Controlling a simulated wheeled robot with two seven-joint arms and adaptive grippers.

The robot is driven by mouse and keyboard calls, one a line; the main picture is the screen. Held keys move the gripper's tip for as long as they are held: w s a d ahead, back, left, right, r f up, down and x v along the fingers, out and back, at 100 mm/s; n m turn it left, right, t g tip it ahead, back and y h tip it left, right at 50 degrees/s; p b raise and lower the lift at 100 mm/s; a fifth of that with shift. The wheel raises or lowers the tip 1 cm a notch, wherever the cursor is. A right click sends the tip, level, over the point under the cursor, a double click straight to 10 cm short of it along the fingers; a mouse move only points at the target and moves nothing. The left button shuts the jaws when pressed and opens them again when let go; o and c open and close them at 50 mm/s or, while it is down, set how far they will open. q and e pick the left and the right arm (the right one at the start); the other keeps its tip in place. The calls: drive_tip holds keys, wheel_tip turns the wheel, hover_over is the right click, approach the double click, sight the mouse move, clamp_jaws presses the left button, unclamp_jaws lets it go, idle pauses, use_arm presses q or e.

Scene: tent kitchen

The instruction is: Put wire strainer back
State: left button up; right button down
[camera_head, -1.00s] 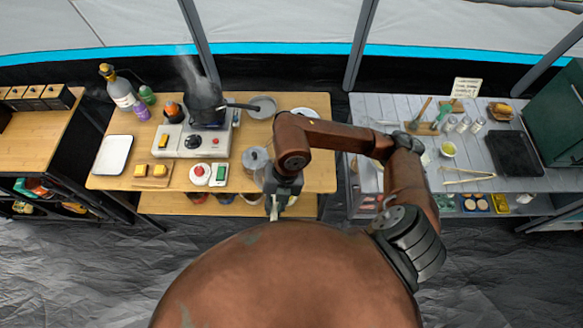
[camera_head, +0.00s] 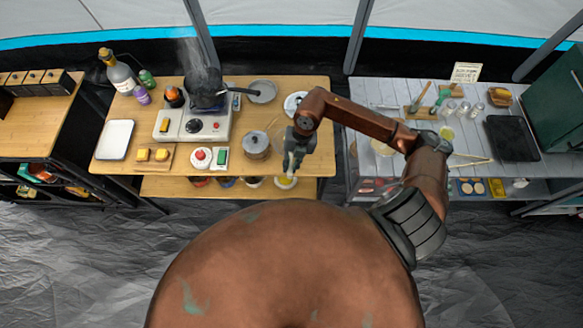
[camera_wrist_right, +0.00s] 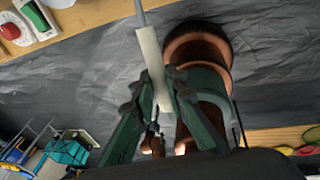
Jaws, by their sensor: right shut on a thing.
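My right gripper (camera_head: 291,166) is near the front right of the wooden table in the head view. In the right wrist view, my right gripper (camera_wrist_right: 158,88) is shut on a pale handle (camera_wrist_right: 150,48) with a thin grey rod running off the top edge. I take this to be the wire strainer's handle; its mesh end is outside the wrist view and cannot be made out in the head view. My left gripper is not in view.
A lidded pot (camera_head: 256,144) stands just left of the gripper. A steaming black pan (camera_head: 205,88) sits on the stove (camera_head: 176,125). The grey slatted table (camera_head: 380,97) on the right holds a black tray (camera_head: 512,138).

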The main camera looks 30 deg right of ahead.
drive_tip(key=shift+w+d+f, duration=0.15)
drive_tip(key=shift+d+f, duration=0.05)
drive_tip(key=shift+f, duration=0.1)
wheel_tip(320, 180, down, 3)
drive_tip(key=shift+d+f+p, duration=0.1)
drive_tip(key=shift+f+p, duration=0.05)
drive_tip(key=shift+p, duration=0.45)
drive_tip(key=c, duration=1.9)
unclamp_jaws()
drive_tip(key=shift+c, duration=0.2)
drive_tip(key=b+v, duration=0.2)
drive_tip(key=v, duration=1)
